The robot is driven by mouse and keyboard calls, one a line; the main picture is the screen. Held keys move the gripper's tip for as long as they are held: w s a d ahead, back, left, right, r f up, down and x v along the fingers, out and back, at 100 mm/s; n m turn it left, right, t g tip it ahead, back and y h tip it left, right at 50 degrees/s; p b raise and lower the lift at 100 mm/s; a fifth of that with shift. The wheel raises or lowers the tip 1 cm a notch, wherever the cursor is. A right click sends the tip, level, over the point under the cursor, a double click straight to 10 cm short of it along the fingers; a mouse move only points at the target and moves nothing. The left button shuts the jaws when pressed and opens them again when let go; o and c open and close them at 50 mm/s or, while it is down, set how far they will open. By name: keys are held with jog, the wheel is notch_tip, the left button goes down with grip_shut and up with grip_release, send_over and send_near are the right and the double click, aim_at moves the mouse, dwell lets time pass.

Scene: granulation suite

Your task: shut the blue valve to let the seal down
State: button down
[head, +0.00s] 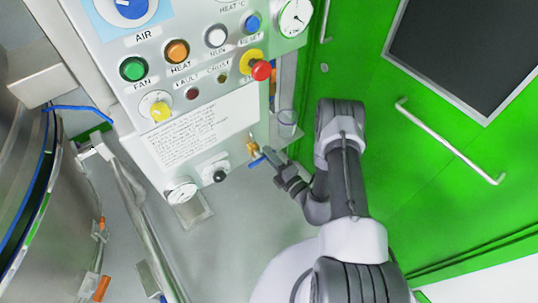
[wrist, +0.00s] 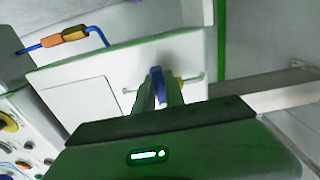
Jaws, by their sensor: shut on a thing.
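The blue valve has a small blue handle (head: 257,161) on a brass body (head: 252,147), low on the right side of the control panel in the head view. My gripper (head: 268,155) reaches it from the right, and its fingers are at the handle. In the wrist view the blue handle (wrist: 157,84) stands upright between the two fingertips of my gripper (wrist: 160,91), which is shut on it. A bit of the brass body shows just right of the fingers. The lower part of the handle is hidden by the fingers.
The control panel (head: 205,125) with buttons, knobs and gauges (head: 181,191) stands left of my arm. A steel vessel (head: 28,175) with a blue seal line is at the far left. A green door (head: 420,110) with a long handle (head: 450,140) is on the right.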

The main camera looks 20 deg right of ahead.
dwell(0.3)
jog(key=c, duration=1.4)
grip_release()
jog(key=shift+w, duration=0.1)
